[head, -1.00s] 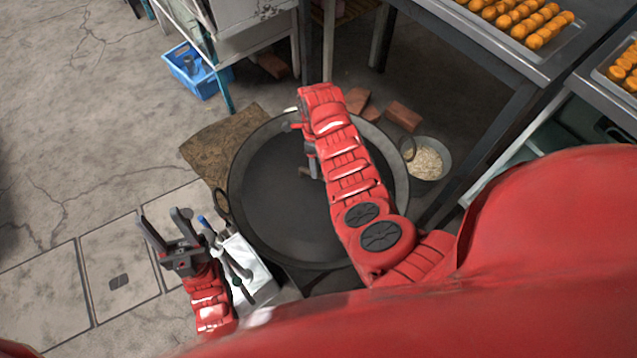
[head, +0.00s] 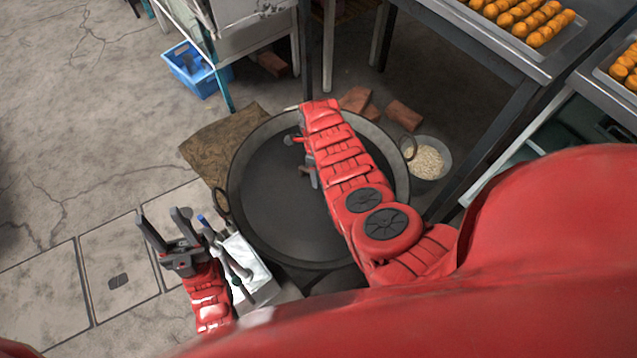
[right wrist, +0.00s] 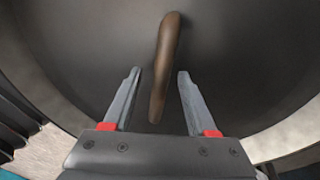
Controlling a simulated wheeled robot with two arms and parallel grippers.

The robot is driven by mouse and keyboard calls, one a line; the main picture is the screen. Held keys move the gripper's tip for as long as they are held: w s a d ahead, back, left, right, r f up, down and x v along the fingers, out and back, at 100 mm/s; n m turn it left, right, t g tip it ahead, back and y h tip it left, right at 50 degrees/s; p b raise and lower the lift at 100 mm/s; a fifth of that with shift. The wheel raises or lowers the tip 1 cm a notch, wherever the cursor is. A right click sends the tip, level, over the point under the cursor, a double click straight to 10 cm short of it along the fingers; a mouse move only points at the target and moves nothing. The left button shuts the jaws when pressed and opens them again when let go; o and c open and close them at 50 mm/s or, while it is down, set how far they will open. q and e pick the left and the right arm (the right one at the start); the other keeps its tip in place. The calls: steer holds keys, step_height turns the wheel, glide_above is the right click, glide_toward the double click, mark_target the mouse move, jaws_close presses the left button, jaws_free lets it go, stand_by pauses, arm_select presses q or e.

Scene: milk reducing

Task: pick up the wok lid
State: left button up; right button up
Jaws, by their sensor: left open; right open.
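The wok lid (head: 272,205) is a wide dark disc within the rim of the big round wok (head: 237,235). Its brown bar handle (right wrist: 166,60) stands out in the right wrist view. My right gripper (right wrist: 160,74) is open, with the lower part of the handle showing between its two fingers and a gap on each side. In the head view my red right arm covers much of the lid and most of that gripper. My left gripper (head: 164,222) is open and empty, left of the wok.
A bowl of pale flakes (head: 428,158) sits right of the wok, near several bricks (head: 404,115). A white box with tools (head: 246,272) stands at the wok's lower left. Tables with food trays (head: 545,45) are at upper right. A blue crate (head: 195,72) is at upper left.

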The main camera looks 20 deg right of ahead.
steer(key=shift+f, duration=0.25)
stand_by(0.3)
jaws_close()
stand_by(1.5)
